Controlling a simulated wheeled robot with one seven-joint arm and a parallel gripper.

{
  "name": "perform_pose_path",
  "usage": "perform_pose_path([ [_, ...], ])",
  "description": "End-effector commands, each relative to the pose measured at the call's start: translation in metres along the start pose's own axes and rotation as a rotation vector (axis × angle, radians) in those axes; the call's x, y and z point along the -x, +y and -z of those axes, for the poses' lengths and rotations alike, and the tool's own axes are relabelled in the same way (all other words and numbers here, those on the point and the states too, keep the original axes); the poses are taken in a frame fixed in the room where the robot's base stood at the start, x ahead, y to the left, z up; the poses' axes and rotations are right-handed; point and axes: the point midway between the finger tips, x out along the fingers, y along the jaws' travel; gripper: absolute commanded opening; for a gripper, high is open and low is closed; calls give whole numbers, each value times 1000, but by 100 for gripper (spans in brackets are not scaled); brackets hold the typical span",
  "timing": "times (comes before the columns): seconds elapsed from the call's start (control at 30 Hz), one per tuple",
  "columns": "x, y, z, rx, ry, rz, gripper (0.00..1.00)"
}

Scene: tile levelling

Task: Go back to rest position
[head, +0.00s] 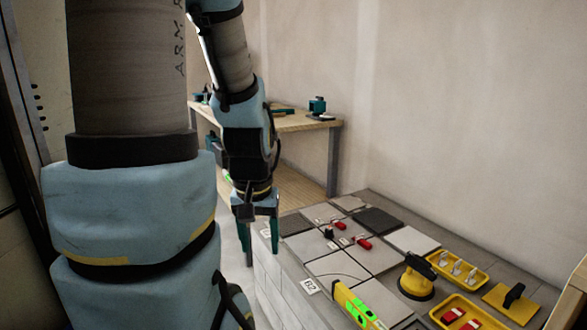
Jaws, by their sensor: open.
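My gripper (258,238) points straight down at the near left edge of the tiled block (275,283). Its two teal fingers are apart with nothing between them. My arm covers the left part of the head view. The block's top carries grey square tiles (337,268), with some darker ones such as the dark tile (377,221). Small red pieces (364,243) and a small black piece (328,233) sit along the tile joints.
A yellow suction cup tool (417,280) stands right of the tiles. Yellow trays hold white clips (458,266) and red pieces (455,314). A yellow trowel with a black handle (512,297) lies far right. A wooden workbench (305,124) stands behind. Bare wall (460,100) is at the right.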

Motion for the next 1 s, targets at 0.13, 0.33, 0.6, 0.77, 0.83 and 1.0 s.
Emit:
perform_pose_path([
  [0.13, 36, 0, 5, 1, -1, 0, 62],
  [0.33, 82, 1, 12, 2, 0, 0, 62],
  [0.6, 164, 1, 24, 2, -1, 0, 62],
  [0.77, 193, 1, 28, 2, -1, 0, 62],
  [0.83, 199, 1, 28, 2, -1, 0, 62],
  [1.0, 202, 1, 29, 2, -1, 0, 62],
])
